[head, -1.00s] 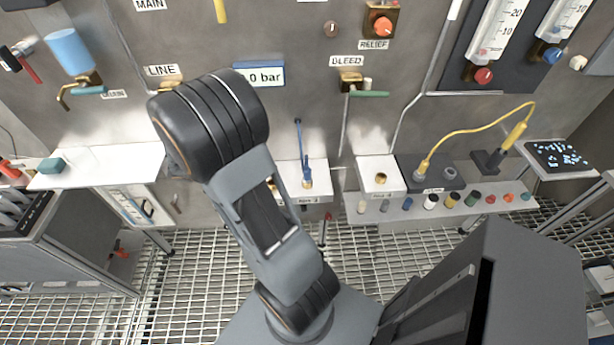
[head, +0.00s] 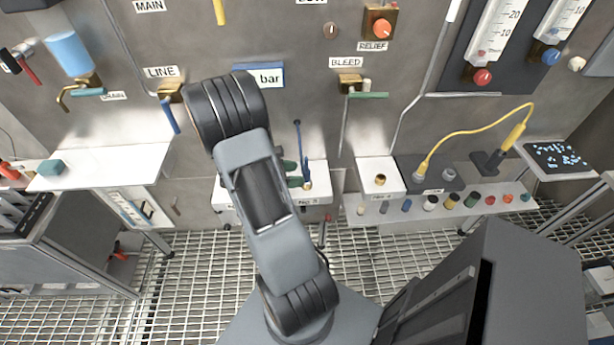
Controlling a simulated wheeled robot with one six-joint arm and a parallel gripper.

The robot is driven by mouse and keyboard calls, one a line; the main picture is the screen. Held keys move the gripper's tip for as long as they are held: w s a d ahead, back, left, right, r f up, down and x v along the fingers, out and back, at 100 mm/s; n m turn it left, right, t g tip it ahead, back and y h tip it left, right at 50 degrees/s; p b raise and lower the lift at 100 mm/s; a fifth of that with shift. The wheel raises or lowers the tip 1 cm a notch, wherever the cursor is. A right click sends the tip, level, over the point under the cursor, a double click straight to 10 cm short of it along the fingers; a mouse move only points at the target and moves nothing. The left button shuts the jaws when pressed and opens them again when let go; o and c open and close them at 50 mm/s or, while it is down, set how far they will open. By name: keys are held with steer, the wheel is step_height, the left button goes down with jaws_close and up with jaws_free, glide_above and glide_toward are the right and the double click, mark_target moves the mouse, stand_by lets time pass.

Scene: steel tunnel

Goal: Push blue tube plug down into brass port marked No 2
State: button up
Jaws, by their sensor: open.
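A slim blue tube (head: 298,138) stands upright over the white port block, with the blue plug (head: 307,178) at its lower end. The plug is at a brass port on that block (head: 319,181). My arm hides the block's middle and any port there. Of my gripper (head: 292,174) only two dark green fingertips show past the arm's right edge. They are apart and just left of the blue plug; whether they touch it is unclear. The rest of the gripper is hidden.
Another white block with an empty brass port (head: 380,180) is to the right. A yellow hose (head: 480,127) arches over a dark block beyond it. Several coloured plugs stand along the front shelf (head: 520,192). The BLEED valve's green lever (head: 368,95) is above.

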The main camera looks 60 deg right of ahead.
mark_target(307, 174)
steer(key=shift+x, duration=2.4)
steer(key=shift+a, duration=0.1)
jaws_close()
